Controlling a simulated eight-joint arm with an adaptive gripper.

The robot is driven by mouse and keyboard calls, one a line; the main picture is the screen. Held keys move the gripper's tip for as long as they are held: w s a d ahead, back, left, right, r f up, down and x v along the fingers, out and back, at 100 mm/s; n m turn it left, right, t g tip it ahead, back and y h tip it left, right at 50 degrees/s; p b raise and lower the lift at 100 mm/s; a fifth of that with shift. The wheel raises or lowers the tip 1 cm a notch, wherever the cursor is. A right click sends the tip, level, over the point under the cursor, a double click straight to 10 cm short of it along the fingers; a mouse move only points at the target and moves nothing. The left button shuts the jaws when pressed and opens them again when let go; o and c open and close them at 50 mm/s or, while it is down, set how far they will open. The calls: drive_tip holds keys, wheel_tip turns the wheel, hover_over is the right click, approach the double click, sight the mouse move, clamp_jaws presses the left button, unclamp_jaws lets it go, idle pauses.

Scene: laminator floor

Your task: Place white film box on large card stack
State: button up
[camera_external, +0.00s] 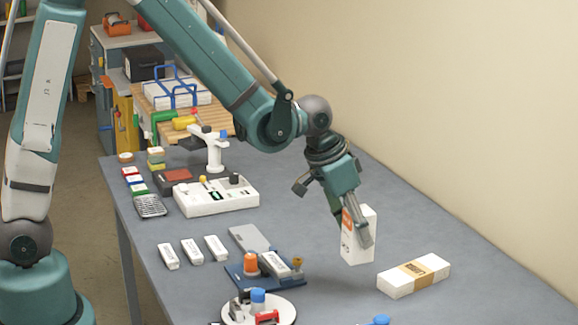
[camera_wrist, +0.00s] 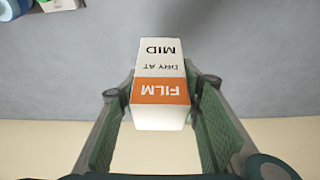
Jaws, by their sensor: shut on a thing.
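The white film box (camera_external: 357,247), with an orange panel, stands upright between the fingers of my gripper (camera_external: 353,230) at the right of the table. The large card stack (camera_external: 401,283), a white block with a tan paper band, lies just right of and nearer than the box. Its top is bare.
Left of the box are a blue jig (camera_external: 243,279) with an orange knob and a round white fixture (camera_external: 284,312). Three small white packs (camera_external: 192,252) lie further left. A white machine (camera_external: 217,198) stands behind. The table (camera_external: 480,262) is clear around the stack.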

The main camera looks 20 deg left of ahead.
wheel_tip(320, 180, up, 3)
drive_tip(key=p, duration=0.6)
hover_over(415, 269)
drive_tip(key=shift+n, duration=0.4)
drive_tip(key=shift+f, duration=0.1)
drive_tip(key=shift+f, duration=2.8)
drive_tip(key=shift+f+p, duration=0.45)
drive_tip(key=shift+f, duration=1.6)
drive_tip(key=shift+f, duration=0.2)
drive_tip(key=o, duration=1)
drive_tip(key=shift+o, duration=0.2)
